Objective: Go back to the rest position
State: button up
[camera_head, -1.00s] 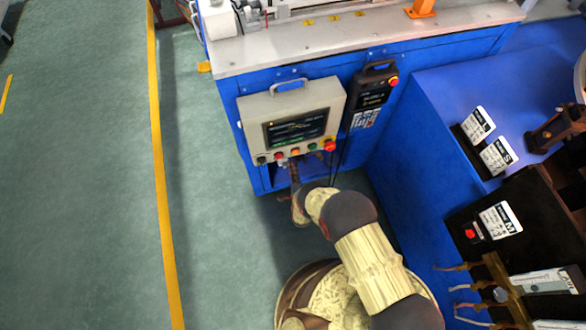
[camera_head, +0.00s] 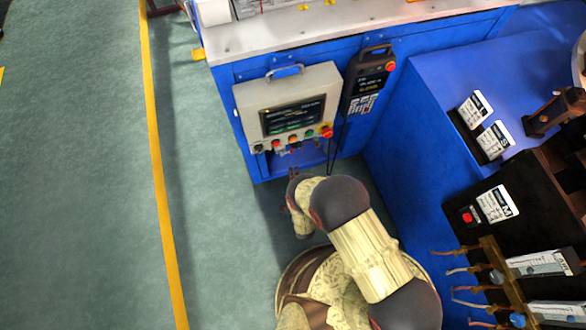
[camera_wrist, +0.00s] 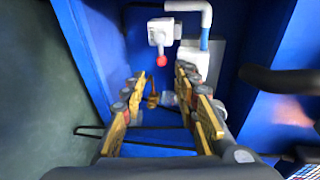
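My gripper (camera_wrist: 160,88) is open in the wrist view, its two yellowish fingers apart with nothing held between them. In the head view my gripper (camera_head: 293,177) shows small and dark, just below the control panel (camera_head: 290,103) of the blue machine. It looks apart from the panel's row of buttons. My arm is bent, its elbow out over the floor. The rest position is not marked in any view.
In the wrist view a white box with a red knob (camera_wrist: 161,61) and a white pipe (camera_wrist: 188,6) lie beyond the fingers inside a blue recess. A handheld pendant (camera_head: 368,82) hangs right of the panel. A blue bench (camera_head: 440,95) stands at right. Green floor at left is clear.

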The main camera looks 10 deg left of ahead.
jog(key=shift+s+d, duration=0.1)
jog(key=shift+s, duration=0.15)
dwell(0.5)
